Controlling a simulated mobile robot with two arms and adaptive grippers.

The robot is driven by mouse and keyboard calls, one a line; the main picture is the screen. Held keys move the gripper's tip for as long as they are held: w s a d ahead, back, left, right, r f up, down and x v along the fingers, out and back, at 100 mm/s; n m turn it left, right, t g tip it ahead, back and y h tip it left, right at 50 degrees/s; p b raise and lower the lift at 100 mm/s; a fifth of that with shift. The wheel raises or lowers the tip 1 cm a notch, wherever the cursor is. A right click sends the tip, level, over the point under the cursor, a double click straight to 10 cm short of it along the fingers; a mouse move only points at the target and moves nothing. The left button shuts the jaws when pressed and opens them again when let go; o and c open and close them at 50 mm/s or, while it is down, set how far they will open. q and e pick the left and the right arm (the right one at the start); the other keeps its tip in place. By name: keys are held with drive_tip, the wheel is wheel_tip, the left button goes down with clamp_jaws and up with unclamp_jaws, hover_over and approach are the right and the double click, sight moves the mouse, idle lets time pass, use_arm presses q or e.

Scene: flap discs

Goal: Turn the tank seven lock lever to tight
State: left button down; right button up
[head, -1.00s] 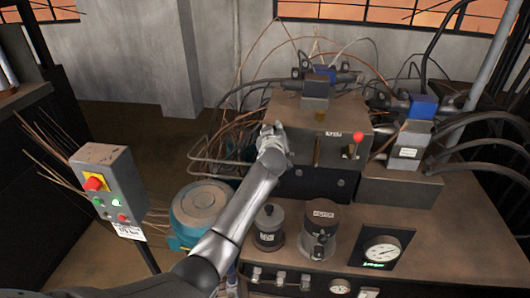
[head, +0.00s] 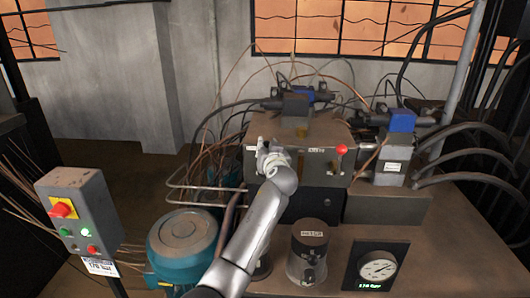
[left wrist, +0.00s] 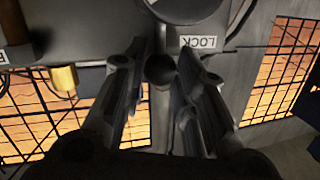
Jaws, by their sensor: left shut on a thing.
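The lock lever shows in the left wrist view as a dark round knob (left wrist: 160,70) between my left gripper's fingers, close to an upside-down LOCK label (left wrist: 199,42). My left gripper (head: 272,158) is at the left part of the front of the brown tank block (head: 330,133) in the head view and hides the lever there. In the left wrist view my left gripper (left wrist: 160,85) is shut on the lever knob, one finger on each side. I cannot read the tank number. My right gripper is not in view.
A red-knobbed lever (head: 341,150) stands right of my gripper on the same block. A grey cylinder (head: 308,252) and a pressure gauge (head: 377,268) sit on the bench below. A button box (head: 80,215) and blue motor (head: 183,250) stand left. Hoses crowd the right.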

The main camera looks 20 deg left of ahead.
use_arm(q)
drive_tip(key=shift+d+f, duration=0.1)
drive_tip(key=shift+d, duration=0.05)
drive_tip(key=c, duration=1.1)
unclamp_jaws()
drive_tip(key=shift+c, duration=0.2)
drive_tip(key=v, duration=1.2)
